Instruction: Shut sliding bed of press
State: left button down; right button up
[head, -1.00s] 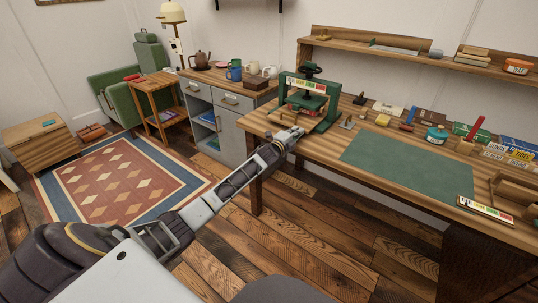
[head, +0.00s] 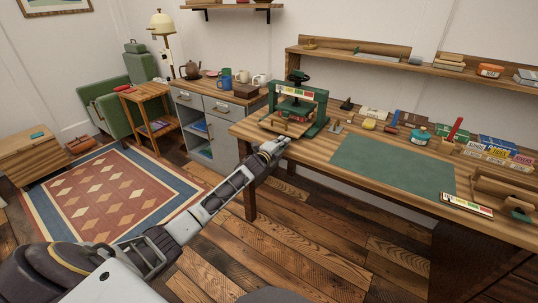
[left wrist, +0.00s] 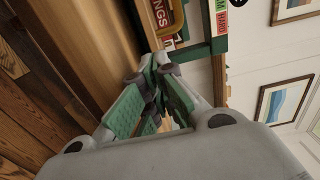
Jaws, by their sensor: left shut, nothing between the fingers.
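The green press (head: 322,112) stands at the left end of the workbench, with a dark handwheel on top and a coloured label across its crossbar. Its wooden sliding bed (head: 272,125) sticks out at the front left, with a reddish item (head: 298,117) on it. My left gripper (head: 286,142) is shut and empty, just in front of the bed near the bench edge; whether it touches cannot be told. In the left wrist view the green fingers (left wrist: 152,72) are closed together, below a red lettered item (left wrist: 165,15) and the green press frame (left wrist: 217,45). My right gripper is not in view.
The workbench carries a green mat (head: 390,165), with several tins and boxes behind it and a shelf (head: 400,62) above. A grey cabinet (head: 222,130) with mugs stands left of the press. The floor in front of the bench is clear.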

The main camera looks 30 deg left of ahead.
pick_arm(q)
jog(key=shift+s+r, duration=0.2)
jog(key=shift+s, duration=0.3)
jog(key=shift+s+f, duration=0.1)
jog(key=shift+f, duration=0.2)
jog(key=s+p, duration=0.2)
jog(key=s, duration=0.7)
jog(key=shift+a+r, duration=0.15)
jog(key=shift+a, duration=0.25)
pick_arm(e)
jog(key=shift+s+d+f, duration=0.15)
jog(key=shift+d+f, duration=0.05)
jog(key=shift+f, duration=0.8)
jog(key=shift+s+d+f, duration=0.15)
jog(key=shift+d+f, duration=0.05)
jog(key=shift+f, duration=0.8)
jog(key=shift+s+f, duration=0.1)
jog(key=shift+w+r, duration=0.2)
